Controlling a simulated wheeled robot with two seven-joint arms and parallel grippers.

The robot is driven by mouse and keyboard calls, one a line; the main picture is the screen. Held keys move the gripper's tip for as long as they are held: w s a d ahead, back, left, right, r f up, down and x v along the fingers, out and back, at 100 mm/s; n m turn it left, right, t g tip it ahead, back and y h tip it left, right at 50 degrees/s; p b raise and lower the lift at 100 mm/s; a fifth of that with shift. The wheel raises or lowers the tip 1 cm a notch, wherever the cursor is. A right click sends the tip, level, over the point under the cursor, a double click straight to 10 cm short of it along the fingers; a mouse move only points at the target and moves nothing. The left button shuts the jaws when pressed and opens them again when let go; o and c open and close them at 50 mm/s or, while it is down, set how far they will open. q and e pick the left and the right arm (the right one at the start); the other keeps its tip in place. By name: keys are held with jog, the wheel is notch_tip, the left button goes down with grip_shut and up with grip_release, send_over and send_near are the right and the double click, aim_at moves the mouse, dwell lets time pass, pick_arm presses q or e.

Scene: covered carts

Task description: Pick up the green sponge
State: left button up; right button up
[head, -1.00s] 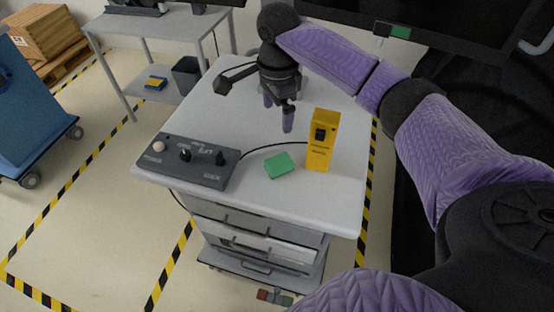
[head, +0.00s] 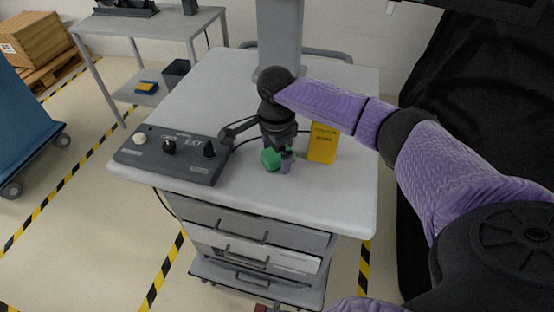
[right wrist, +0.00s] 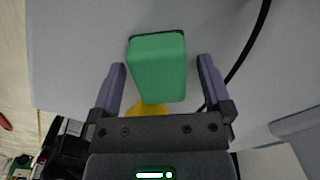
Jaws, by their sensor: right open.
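The green sponge (head: 269,159) lies on the white top of the cart (head: 330,195), between the dark control box and the yellow box. My right gripper (head: 287,163) is over it in the head view and hides part of it. In the right wrist view my right gripper (right wrist: 160,85) is open, with one purple finger on each side of the green sponge (right wrist: 158,66). The fingers look apart from the sponge, and nothing is held. My left gripper is not in view.
A yellow box (head: 322,143) stands close to the right of the sponge. A dark control box (head: 172,153) with knobs lies to the left, with a black cable running behind the sponge. A grey post (head: 280,35) rises at the cart's back. The cart's front right top is clear.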

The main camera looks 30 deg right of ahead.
jog(key=c, duration=1.3)
notch_tip(320, 180, up, 10)
jog(key=p, duration=0.3)
jog(key=shift+f, duration=0.25)
jog(key=shift+c, duration=0.2)
jog(key=shift+r+p, duration=0.25)
jog(key=shift+p, duration=0.05)
